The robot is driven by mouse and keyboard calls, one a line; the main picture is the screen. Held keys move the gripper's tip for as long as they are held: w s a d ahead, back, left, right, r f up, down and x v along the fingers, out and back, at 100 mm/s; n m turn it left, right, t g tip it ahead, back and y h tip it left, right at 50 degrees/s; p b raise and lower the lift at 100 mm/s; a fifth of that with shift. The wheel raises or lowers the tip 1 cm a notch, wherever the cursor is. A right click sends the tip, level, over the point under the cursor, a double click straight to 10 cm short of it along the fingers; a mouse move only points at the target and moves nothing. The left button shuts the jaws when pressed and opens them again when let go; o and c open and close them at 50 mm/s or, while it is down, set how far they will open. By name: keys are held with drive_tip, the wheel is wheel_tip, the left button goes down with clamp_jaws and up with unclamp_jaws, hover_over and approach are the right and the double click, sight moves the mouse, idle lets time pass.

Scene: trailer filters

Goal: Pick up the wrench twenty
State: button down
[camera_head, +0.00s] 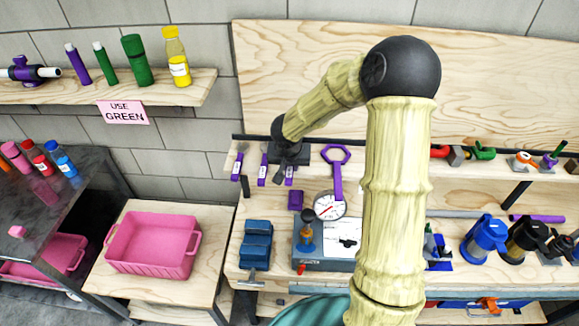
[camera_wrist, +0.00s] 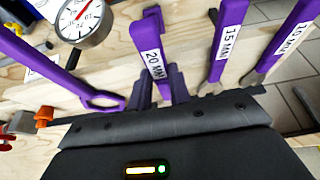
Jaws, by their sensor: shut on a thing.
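The purple wrench labelled 20 MM (camera_wrist: 152,62) points up from between my gripper's fingers in the wrist view. My gripper (camera_wrist: 161,90) is shut on it. In the head view my gripper (camera_head: 290,152) is at the back of the workbench, and part of the wrench (camera_head: 289,174) shows just below it. The wrench's other end is hidden by my gripper. I cannot tell whether the wrench still touches its rack.
Purple wrenches labelled 15 MM (camera_wrist: 229,40) and 10 MM (camera_wrist: 288,40) hang beside it. A larger purple ring tool (camera_head: 337,172) is on the other side, near a round gauge (camera_head: 330,206). A blue vise (camera_head: 256,245) and pink bin (camera_head: 152,246) stand nearer.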

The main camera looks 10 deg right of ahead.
sight(289, 168)
wheel_tip(289, 168, up, 9)
idle(0.3)
drive_tip(key=shift+f, duration=0.2)
idle(2.7)
